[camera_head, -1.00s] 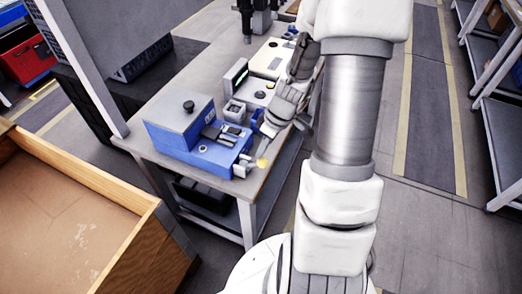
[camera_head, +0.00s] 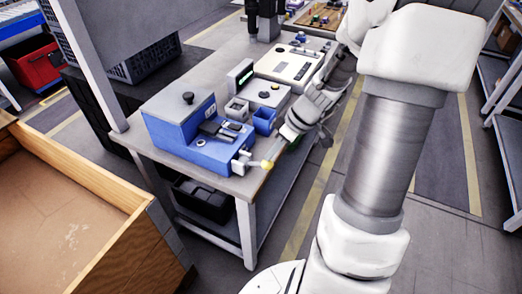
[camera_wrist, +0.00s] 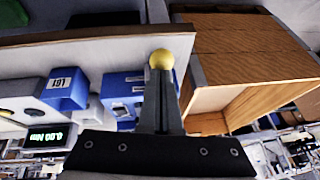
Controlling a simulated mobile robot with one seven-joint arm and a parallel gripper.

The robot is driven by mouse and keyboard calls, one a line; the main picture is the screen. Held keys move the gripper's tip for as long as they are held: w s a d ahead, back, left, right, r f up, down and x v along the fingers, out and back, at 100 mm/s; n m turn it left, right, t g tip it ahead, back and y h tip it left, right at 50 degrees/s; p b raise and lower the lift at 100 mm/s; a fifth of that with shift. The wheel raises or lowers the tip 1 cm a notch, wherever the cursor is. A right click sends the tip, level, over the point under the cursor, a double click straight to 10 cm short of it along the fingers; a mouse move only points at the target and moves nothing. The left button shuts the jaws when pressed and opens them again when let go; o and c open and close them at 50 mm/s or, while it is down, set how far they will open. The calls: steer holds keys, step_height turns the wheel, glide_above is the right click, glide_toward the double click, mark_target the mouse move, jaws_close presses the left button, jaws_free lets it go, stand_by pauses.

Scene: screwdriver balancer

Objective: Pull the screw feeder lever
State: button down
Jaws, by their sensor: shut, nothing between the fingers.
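The screw feeder (camera_head: 180,130) is a blue unit with a grey top and a black knob, on the near end of the workbench. Its lever ends in a yellow ball (camera_head: 267,165) beside the feeder's right front corner, near the bench edge. My gripper (camera_head: 273,157) is shut, with its fingertips right by the ball. In the wrist view the ball (camera_wrist: 161,59) appears just past the tips of the closed fingers (camera_wrist: 161,82), not between them. I cannot tell whether they touch. Most of the lever's shaft is hidden in the wrist view.
The workbench (camera_head: 245,185) also bears a blue bin (camera_head: 265,120), a grey box with a green display (camera_head: 240,75) and a pale device (camera_head: 291,67). A wooden crate (camera_head: 150,245) stands at the near left. The aisle floor right of the bench is clear.

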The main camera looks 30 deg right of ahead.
step_height(320, 180, down, 6)
steer(key=s+d+t+y+b, duration=0.1)
steer(key=s+t+y+b, duration=0.1)
steer(key=b, duration=1.1)
steer(key=shift+d+r+b, duration=0.25)
steer(key=shift+d+b, duration=0.1)
steer(key=shift+b, duration=0.05)
steer(key=shift+s+f+b, duration=0.1)
steer(key=shift+s+b, duration=0.1)
steer(key=shift+b, duration=0.25)
